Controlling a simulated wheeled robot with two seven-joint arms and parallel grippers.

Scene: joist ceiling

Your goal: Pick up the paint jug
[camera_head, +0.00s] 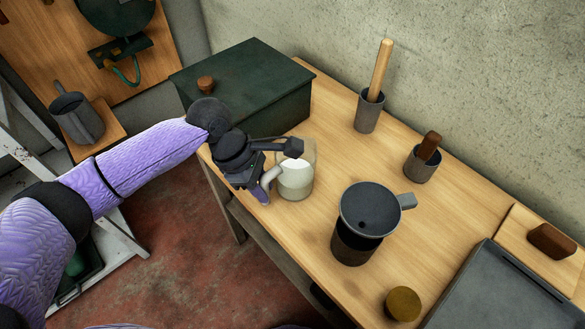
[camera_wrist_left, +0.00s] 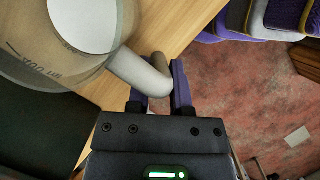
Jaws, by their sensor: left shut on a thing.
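The paint jug (camera_head: 296,182) is a clear jug with white contents and a pale handle. It stands on the wooden bench near its front left edge. My left gripper (camera_head: 277,170) is at the jug's left side, shut on its handle. In the left wrist view the jug (camera_wrist_left: 90,25) fills the upper left, and its pale handle runs between the two purple fingers of my left gripper (camera_wrist_left: 163,85). I cannot tell whether the jug's base touches the bench. My right gripper does not show.
A dark green box (camera_head: 250,85) stands behind the gripper. A grey funnel (camera_head: 368,208) sits on a dark can right of the jug.

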